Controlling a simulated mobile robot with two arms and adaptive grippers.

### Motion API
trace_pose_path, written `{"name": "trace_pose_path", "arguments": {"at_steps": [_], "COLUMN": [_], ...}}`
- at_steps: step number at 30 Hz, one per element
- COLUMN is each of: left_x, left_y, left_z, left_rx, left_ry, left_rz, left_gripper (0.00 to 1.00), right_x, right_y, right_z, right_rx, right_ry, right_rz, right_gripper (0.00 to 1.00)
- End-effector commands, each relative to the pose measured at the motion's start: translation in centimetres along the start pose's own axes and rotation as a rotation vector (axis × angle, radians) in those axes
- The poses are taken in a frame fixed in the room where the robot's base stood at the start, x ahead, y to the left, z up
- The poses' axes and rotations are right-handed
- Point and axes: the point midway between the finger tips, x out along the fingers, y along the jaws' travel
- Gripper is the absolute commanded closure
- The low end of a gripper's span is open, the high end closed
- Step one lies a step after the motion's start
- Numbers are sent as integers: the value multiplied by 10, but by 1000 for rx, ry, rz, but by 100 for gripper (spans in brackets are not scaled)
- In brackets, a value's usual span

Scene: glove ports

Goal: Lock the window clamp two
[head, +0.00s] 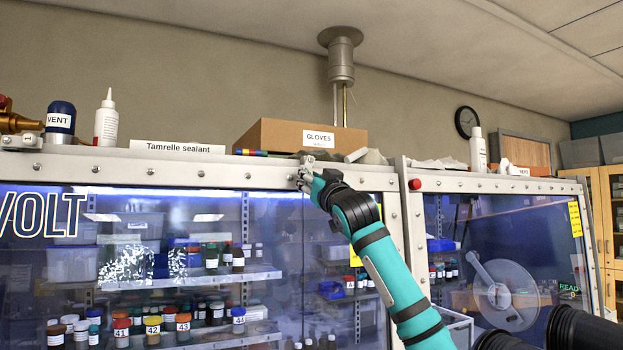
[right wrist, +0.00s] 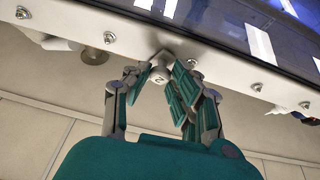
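Window clamp two (right wrist: 160,76), a small metal knob marked 2, sits on the pale metal window frame in the right wrist view. My right gripper (right wrist: 160,72) has its teal-padded fingers on both sides of the knob, with the fingertips drawn in against it. In the head view my right gripper (head: 306,172) is at the top rail (head: 215,175) of the left window, and its fingers largely hide the clamp. The clamp's lever angle cannot be made out. My left gripper is out of view.
A cardboard GLOVES box (head: 285,136) stands on the cabinet top just behind the gripper. A white bottle (head: 106,123) and a VENT bottle (head: 60,118) stand at left. Several bolts line the rail. The right window has a red knob (head: 415,184) at its corner.

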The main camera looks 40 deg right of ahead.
Motion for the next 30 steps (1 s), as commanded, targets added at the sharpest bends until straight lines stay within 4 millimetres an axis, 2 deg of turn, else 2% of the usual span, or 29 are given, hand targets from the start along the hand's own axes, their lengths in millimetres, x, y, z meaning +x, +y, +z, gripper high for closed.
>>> {"name": "trace_pose_path", "arguments": {"at_steps": [8,21,30], "left_x": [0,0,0], "left_y": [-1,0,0], "left_z": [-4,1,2], "left_rx": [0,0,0], "left_ry": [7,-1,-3], "left_rz": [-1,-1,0], "left_gripper": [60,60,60], "right_x": [0,-1,0], "right_y": [1,18,22], "right_z": [1,4,4], "right_rx": [-15,-277,-370], "right_ry": [-2,7,14], "right_rz": [-8,-145,-194], "right_gripper": [100,100,100]}}
